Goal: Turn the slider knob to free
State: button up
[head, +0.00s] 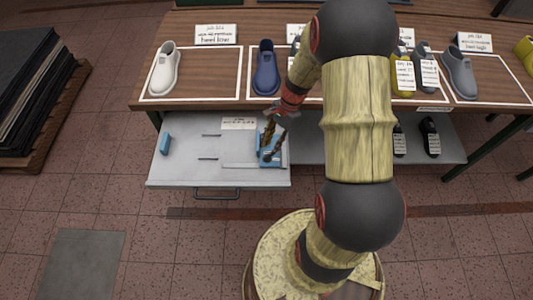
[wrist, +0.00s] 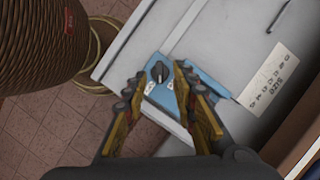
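The slider (head: 276,160) is a blue block in the right part of a pulled-out grey drawer (head: 185,172). In the wrist view the slider (wrist: 183,72) has a dark knob (wrist: 157,72) on its top, with small white labels beside it that are too small to read. My gripper (head: 272,142) is over the slider in the head view and hides part of it. In the wrist view my gripper (wrist: 158,82) is open, its two fingers on either side of the knob with nothing held between them. I cannot tell whether the fingers touch the knob.
A second blue piece (head: 165,144) sits at the drawer's left end. A white printed card (head: 239,123) lies at the drawer's back. Shoe lasts, such as a white one (head: 164,70) and a blue one (head: 266,68), stand on the wooden table above. The drawer's left half is mostly clear.

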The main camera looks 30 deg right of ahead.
aim_at(266, 156)
jog(key=b+x, duration=0.1)
jog(key=x, duration=0.4)
jog(key=c, duration=0.3)
jog(key=c, duration=0.4)
grip_shut()
